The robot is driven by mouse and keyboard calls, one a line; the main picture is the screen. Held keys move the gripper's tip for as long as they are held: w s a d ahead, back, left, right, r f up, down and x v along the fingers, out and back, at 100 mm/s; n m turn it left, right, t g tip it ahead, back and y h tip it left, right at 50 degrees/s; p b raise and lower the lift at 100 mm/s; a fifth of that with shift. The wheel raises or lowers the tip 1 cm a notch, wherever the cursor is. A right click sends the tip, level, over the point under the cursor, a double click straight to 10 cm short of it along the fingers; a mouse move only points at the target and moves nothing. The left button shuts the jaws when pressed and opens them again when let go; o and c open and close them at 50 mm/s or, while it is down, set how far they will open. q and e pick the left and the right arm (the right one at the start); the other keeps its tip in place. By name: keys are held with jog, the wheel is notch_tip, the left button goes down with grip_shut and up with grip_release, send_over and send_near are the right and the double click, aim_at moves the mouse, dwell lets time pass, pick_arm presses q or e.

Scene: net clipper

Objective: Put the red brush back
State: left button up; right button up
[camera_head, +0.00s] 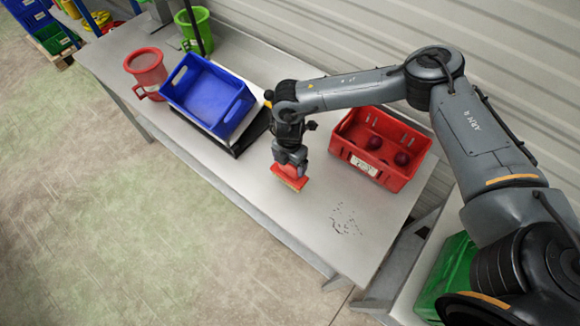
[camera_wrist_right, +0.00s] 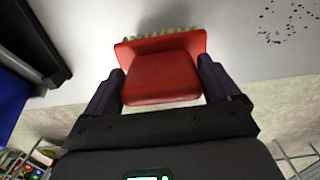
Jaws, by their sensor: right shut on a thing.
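The red brush (camera_head: 290,177) is held by my right gripper (camera_head: 291,163) over the table, left of the red crate in the head view. In the right wrist view the red brush (camera_wrist_right: 162,72) sits between the two dark fingers of my right gripper (camera_wrist_right: 162,88), with pale bristles along its far edge. The fingers touch its sides. I cannot tell how high the bristles are above the table. My left gripper is not in view.
A red crate (camera_head: 341,151) with dark red round things stands on the table (camera_head: 262,205). A blue crate (camera_head: 190,118) sits on a black-edged stand. A red bucket (camera_head: 147,72) and a green bucket (camera_head: 196,27) stand further left. Dark specks (camera_head: 346,220) lie on the table's front right.

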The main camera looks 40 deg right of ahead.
jog(key=shift+f, duration=1.8)
jog(key=o, duration=0.7)
jog(key=shift+f, duration=0.15)
jog(key=shift+c, duration=0.2)
